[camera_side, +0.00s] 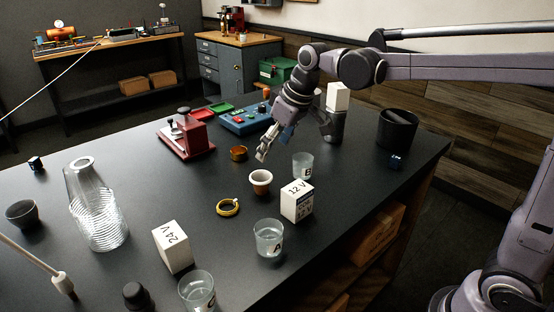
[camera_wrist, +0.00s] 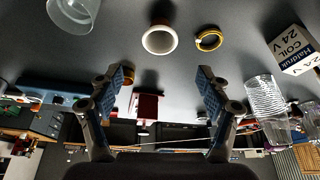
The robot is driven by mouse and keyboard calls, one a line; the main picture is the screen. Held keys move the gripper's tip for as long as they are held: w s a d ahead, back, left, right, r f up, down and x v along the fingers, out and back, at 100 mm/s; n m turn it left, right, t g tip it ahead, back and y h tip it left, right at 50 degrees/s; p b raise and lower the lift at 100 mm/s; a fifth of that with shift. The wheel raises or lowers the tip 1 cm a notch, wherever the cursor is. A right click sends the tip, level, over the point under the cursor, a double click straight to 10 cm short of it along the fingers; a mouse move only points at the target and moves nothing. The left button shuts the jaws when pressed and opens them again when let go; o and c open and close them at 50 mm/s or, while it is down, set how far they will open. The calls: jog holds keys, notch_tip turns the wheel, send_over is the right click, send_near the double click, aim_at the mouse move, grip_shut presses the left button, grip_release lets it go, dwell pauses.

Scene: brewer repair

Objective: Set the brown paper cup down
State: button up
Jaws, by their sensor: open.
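The brown paper cup (camera_side: 260,187) stands upright on the dark table (camera_side: 330,270), its pale rim facing up. In the wrist view the cup (camera_wrist: 159,40) lies beyond the fingertips, roughly centred between them. My gripper (camera_side: 264,152) is open and empty, above and behind the cup in the side view, apart from it. Its two blue-padded fingers (camera_wrist: 163,76) are spread wide in the wrist view, with nothing between them.
Another glass (camera_side: 268,238), a 24 V box (camera_side: 172,247) and a ribbed glass vessel (camera_side: 98,205) stand nearer the camera. A red device (camera_side: 187,137) stands behind.

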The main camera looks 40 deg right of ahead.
jog(key=s+d+f+m+t, duration=0.1)
jog(key=s+f, duration=0.1)
jog(key=s, duration=0.4)
jog(key=s+d+f+m+t, duration=0.1)
jog(key=s+d+f, duration=0.1)
jog(key=s, duration=0.5)
jog(key=s+d+f+m+h, duration=0.1)
jog(key=s+d+f, duration=0.1)
jog(key=s, duration=0.4)
jog(key=shift+s+f+t, duration=0.3)
jog(key=shift+f+t, duration=0.1)
jog(key=shift+f, duration=0.1)
